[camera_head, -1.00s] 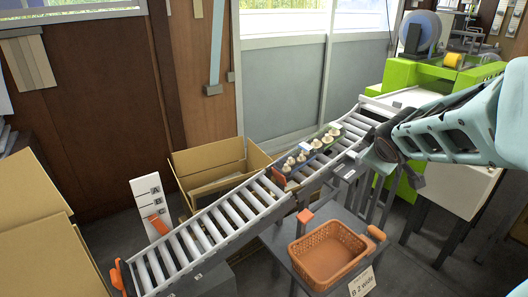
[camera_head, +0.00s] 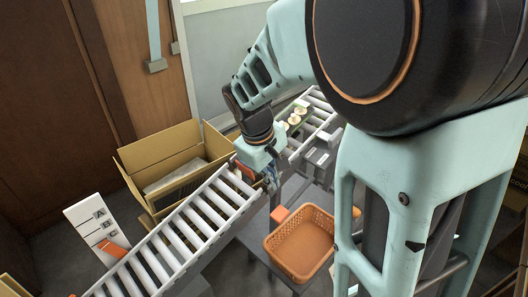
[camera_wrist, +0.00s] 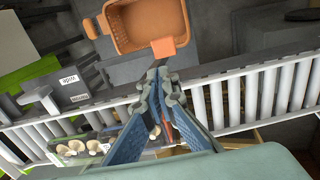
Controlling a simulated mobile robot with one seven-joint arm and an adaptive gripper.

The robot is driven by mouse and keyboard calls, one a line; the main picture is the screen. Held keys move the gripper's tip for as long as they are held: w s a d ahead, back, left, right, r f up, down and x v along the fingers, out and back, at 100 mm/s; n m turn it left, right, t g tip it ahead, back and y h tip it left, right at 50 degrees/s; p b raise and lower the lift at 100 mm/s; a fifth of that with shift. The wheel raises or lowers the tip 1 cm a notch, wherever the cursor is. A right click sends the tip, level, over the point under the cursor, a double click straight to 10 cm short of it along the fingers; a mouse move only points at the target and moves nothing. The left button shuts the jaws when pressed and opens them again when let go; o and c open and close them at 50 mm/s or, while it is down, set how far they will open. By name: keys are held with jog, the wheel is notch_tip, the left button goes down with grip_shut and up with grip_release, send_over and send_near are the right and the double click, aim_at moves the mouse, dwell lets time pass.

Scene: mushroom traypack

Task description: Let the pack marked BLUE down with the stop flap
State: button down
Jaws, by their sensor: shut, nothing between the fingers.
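My gripper (camera_head: 273,184) is shut and empty, pointing down over the roller conveyor beside the orange stop flap (camera_head: 244,169). The flap is mostly hidden by the gripper. An orange block (camera_head: 280,213) stands at the conveyor's near side; in the wrist view the block (camera_wrist: 163,48) lies just beyond the fingertips (camera_wrist: 160,76). I cannot tell whether they touch it. A mushroom pack (camera_head: 297,117) sits up the conveyor behind the gripper. The wrist view shows mushroom packs (camera_wrist: 75,153) left of and behind the fingers. I cannot read a BLUE mark on them.
An orange basket (camera_head: 300,247) stands on the near side. An open cardboard box (camera_head: 160,155) is behind the conveyor. A white board with letters (camera_head: 88,216) and an orange marker stands at left. The lower rollers (camera_head: 185,240) are empty. Grey boxes (camera_head: 320,160) flank the upper conveyor.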

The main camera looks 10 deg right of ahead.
aim_at(281, 213)
jog(key=shift+s+a+f, duration=0.1)
jog(key=shift+s+a, duration=0.15)
jog(key=b+x, duration=0.3)
jog(key=x, duration=1.1)
jog(key=shift+s, duration=0.1)
jog(key=shift+f, duration=0.15)
